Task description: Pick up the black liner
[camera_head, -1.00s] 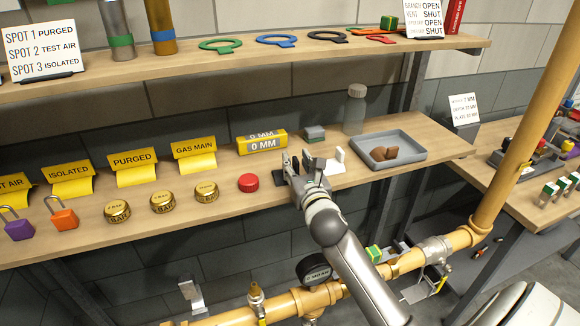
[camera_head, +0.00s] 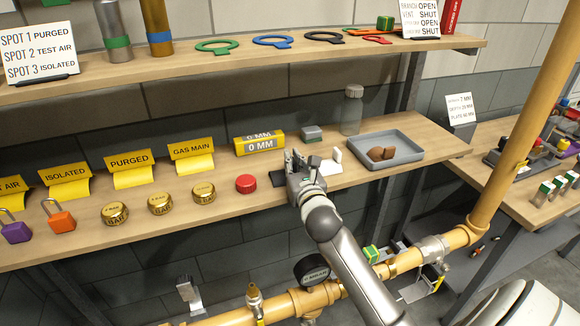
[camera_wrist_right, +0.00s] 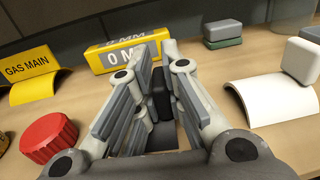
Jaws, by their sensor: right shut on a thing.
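The black liner (camera_head: 278,179) lies on the lower shelf to the right of the red cap, and mostly my gripper hides it in the head view. My right gripper (camera_head: 298,160) is over it, with its fingers pointing away from me. In the right wrist view the liner's upright black block (camera_wrist_right: 162,97) stands between the fingers of the right gripper (camera_wrist_right: 158,62), which is shut on it. The liner appears to be still at shelf level. My left gripper is not in view.
A white liner (camera_head: 326,167) stands close to the right of the gripper, and a red cap (camera_head: 246,184) to its left. Behind are a yellow 0 MM block (camera_head: 260,144) and a grey-green block (camera_head: 311,134). A grey tray (camera_head: 412,155) sits further right.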

